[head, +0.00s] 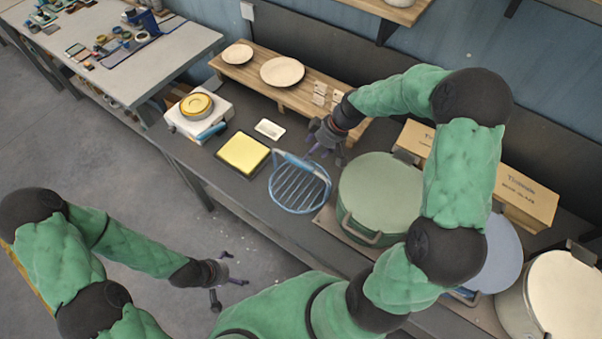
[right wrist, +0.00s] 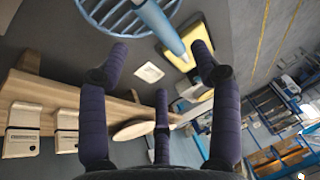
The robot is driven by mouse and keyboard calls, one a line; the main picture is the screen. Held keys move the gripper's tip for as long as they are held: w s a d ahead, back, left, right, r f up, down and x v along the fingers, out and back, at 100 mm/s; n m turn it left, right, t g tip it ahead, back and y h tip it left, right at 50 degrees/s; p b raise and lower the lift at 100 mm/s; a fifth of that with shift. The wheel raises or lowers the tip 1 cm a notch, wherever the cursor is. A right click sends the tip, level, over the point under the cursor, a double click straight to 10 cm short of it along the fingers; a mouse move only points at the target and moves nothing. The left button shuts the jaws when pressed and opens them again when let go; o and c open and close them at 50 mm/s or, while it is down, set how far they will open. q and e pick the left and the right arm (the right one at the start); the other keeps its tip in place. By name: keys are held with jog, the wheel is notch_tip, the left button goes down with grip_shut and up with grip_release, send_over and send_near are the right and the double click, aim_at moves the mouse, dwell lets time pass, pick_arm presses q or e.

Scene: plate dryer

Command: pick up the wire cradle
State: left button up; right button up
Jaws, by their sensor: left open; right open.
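The wire cradle (head: 299,192) is a round blue wire rack with a thick light-blue handle along its far edge. It lies on the dark bench between a yellow pad and a green pot. In the right wrist view, part of the cradle (right wrist: 118,17) and its handle show at the top, beyond the fingers. My right gripper (head: 324,151) is open and empty, just behind and above the handle, with no clear contact. Its spread fingers also show in the right wrist view (right wrist: 160,62). My left gripper (head: 229,282) is open and empty over the floor, off the bench's front edge.
A wooden riser (head: 240,75) with plates is behind. A white scale (head: 190,126) stands at the bench's left end.

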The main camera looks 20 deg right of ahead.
aim_at(302, 163)
jog(key=shift+x, duration=4.85)
jog(key=shift+s, duration=0.1)
jog(key=shift+f+b, duration=0.3)
jog(key=shift+b, duration=0.05)
jog(key=shift+d, duration=0.1)
jog(key=c, duration=1.3)
